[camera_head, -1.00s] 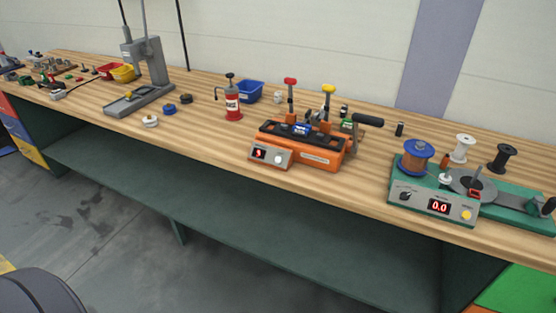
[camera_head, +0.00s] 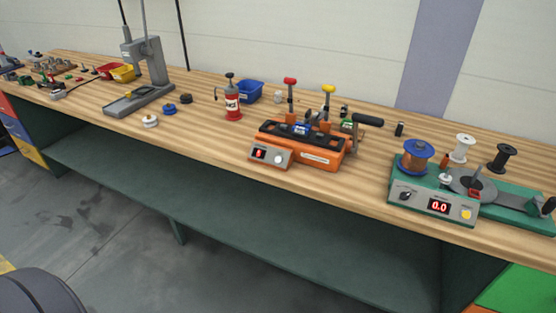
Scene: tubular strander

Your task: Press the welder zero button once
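An orange machine (camera_head: 318,156) stands on the wooden bench at the middle, with a red-topped lever (camera_head: 290,82) and a yellow-topped lever (camera_head: 328,89). I take it to be the welder. Its grey front panel (camera_head: 268,164) carries a small red-lit display (camera_head: 259,154) and a round white control (camera_head: 278,159), perhaps the zero button; I read no label on it. A green machine (camera_head: 489,209) at the right has a display (camera_head: 439,206) reading 0.0 and a yellow button (camera_head: 466,214). Neither gripper is in view.
A grey press stand (camera_head: 140,100) is farther left. Spools (camera_head: 462,148) stand at the right. The bench front (camera_head: 215,146) left of the orange machine is clear.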

